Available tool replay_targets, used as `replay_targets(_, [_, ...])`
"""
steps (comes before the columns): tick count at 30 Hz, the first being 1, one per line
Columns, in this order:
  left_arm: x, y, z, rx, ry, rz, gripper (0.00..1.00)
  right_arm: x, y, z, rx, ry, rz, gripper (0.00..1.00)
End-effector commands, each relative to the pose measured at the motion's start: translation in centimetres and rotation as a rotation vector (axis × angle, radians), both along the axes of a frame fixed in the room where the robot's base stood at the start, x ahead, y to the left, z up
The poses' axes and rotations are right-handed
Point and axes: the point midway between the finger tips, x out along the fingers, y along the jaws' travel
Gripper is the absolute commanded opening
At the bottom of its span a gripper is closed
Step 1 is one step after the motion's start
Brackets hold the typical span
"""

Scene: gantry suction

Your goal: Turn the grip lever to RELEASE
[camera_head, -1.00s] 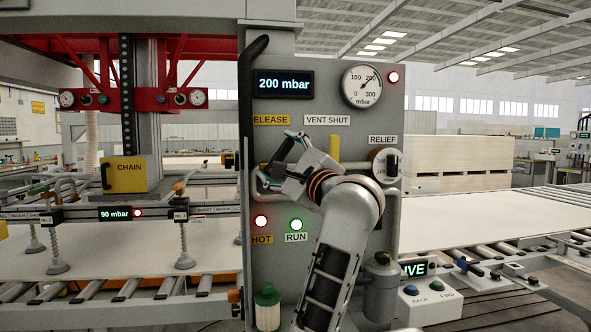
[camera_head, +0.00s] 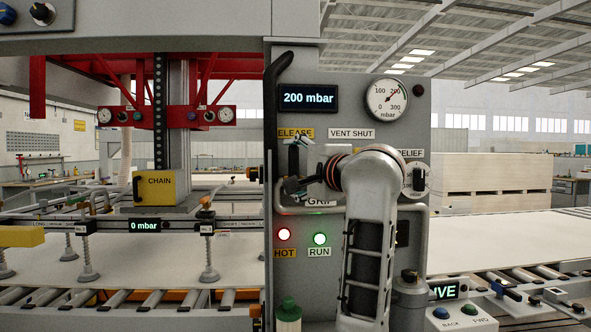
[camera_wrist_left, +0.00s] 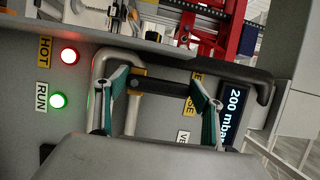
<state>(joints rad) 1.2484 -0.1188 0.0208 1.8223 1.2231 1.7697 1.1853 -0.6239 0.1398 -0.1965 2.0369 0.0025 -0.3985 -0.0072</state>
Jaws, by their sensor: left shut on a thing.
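The grip lever (camera_head: 293,160) is a dark bar on the grey control panel (camera_head: 345,245), between the yellow RELEASE label (camera_head: 295,133) above and the partly hidden GRIP label (camera_head: 318,202) below. It stands about upright, towards RELEASE. My left gripper (camera_head: 298,166) is shut on it, with one finger near each end. In the left wrist view the dark bar (camera_wrist_left: 165,86) spans between the two green-backed fingertips (camera_wrist_left: 160,88). My left wrist and arm hide part of the panel. My right gripper is not in view.
The beam display (camera_head: 145,226) reads 0 mbar and the panel display (camera_head: 308,98) 200 mbar. The HOT lamp (camera_head: 284,234) glows pinkish-red, the RUN lamp (camera_head: 320,239) green. A grey tube rail (camera_head: 420,209) runs around the lever area. The relief knob (camera_head: 420,180) is right of my wrist.

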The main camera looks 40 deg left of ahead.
Motion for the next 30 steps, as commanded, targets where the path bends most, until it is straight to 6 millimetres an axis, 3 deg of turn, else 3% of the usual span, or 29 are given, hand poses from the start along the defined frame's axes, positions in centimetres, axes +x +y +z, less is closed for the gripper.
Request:
replay_targets(13, [-0.1,0.1,-0.1,-0.012,-0.014,0.001,0.29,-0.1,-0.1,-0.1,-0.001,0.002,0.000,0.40])
replay_targets(14, [-0.1,0.1,-0.1,-0.012,-0.015,0.001,0.73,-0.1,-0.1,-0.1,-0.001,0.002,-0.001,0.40])
replay_targets(15, [-0.1,0.1,-0.1,-0.012,-0.015,0.001,0.83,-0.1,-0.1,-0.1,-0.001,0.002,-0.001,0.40])
replay_targets(26, [-0.1,0.0,0.0,-0.008,-0.010,0.000,0.85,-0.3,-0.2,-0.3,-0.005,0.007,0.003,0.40])
replay_targets(30, [-0.3,-1.1,0.0,-0.008,-0.009,-0.002,0.85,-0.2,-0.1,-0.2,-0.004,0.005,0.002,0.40])
